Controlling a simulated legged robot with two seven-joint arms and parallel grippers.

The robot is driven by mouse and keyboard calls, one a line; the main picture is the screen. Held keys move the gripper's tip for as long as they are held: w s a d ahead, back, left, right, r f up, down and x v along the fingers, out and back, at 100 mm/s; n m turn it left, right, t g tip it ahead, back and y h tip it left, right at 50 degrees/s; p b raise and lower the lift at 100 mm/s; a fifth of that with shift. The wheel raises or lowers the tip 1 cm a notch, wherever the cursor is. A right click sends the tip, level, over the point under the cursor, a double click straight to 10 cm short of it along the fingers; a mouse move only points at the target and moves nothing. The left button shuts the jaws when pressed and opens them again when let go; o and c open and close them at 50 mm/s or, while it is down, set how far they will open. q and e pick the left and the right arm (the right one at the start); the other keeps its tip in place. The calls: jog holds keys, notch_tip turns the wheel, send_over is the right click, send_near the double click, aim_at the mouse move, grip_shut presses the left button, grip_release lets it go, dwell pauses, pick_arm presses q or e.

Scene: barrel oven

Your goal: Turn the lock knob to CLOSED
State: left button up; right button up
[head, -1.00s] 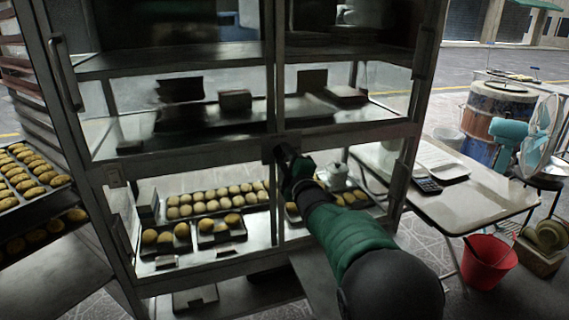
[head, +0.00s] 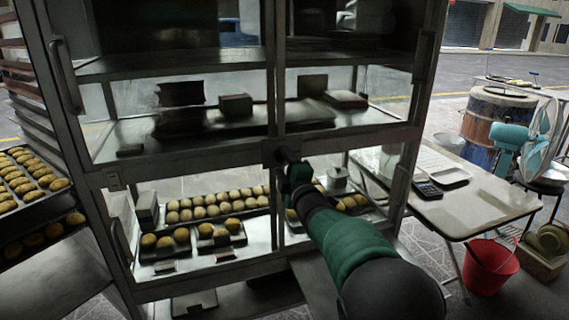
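The lock knob (head: 287,154) is a small dark knob on a square plate, at the middle of the metal cabinet's (head: 200,157) crossbar. My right arm, in a green sleeve, reaches up from the lower right. My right gripper (head: 292,172) is at the knob, just below and in front of it. The fingers are small, dark and seen from behind, so I cannot tell whether they are closed on the knob or only touching it. No CLOSED mark can be read. My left gripper is not in view.
Trays of buns (head: 215,203) lie inside the cabinet's lower shelf. A bun rack (head: 30,190) stands at the left. At the right are a table (head: 480,195) with a calculator (head: 428,189), a red bucket (head: 490,266) and a blue fan (head: 512,135).

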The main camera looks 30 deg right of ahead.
jog(key=shift+s+r, duration=0.1)
jog(key=shift+r, duration=0.1)
jog(key=shift+s, duration=0.35)
jog(key=p+v, duration=0.1)
jog(key=v, duration=1.5)
jog(key=shift+f, duration=0.25)
